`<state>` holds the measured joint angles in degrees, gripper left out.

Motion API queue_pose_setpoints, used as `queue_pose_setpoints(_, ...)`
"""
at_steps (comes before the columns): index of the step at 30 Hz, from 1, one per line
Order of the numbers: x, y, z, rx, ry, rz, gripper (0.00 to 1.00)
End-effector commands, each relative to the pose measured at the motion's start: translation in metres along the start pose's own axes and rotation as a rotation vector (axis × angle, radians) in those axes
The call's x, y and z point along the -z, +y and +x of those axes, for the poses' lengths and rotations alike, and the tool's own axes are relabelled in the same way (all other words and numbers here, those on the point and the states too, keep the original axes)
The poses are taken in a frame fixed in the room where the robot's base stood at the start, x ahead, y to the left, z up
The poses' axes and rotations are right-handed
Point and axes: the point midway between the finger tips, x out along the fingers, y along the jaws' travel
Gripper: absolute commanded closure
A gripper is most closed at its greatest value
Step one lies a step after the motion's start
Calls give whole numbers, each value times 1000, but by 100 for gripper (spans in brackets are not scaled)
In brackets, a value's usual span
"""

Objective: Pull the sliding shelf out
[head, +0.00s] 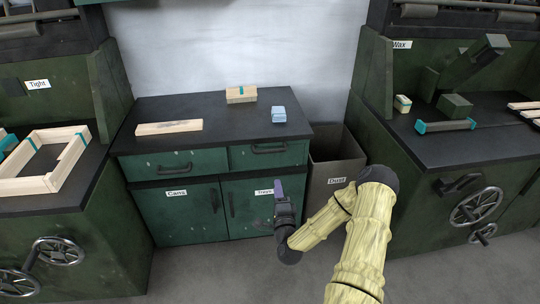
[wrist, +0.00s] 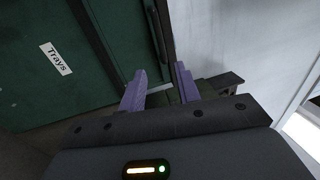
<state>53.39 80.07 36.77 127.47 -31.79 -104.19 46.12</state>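I cannot make out the sliding shelf itself in either view. A green cabinet door labelled "Trays" (head: 245,208) looks closed at the lower right of the middle workbench (head: 215,145). My gripper (head: 279,190) is in front of the door's right part in the head view. In the wrist view its two purple fingers (wrist: 160,75) stand apart with a gap between them. A thin light strip shows near the fingers; I cannot tell what it is.
A grey bin labelled "Dust" (head: 336,180) stands right of the bench, close to my arm. Another door labelled "Cans" (head: 180,215) is at the left, below two drawers. A wood plank (head: 169,127), wooden block (head: 241,95) and blue item (head: 279,114) lie on top.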

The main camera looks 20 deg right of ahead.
Motion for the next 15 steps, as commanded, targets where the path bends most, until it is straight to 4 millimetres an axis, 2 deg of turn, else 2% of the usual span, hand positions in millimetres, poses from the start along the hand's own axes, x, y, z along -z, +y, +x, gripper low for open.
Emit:
queue_pose_setpoints(8, 0, 0, 9, 1, -1, -3, 67)
queue_pose_setpoints(15, 0, 0, 45, 3, -1, -5, 67)
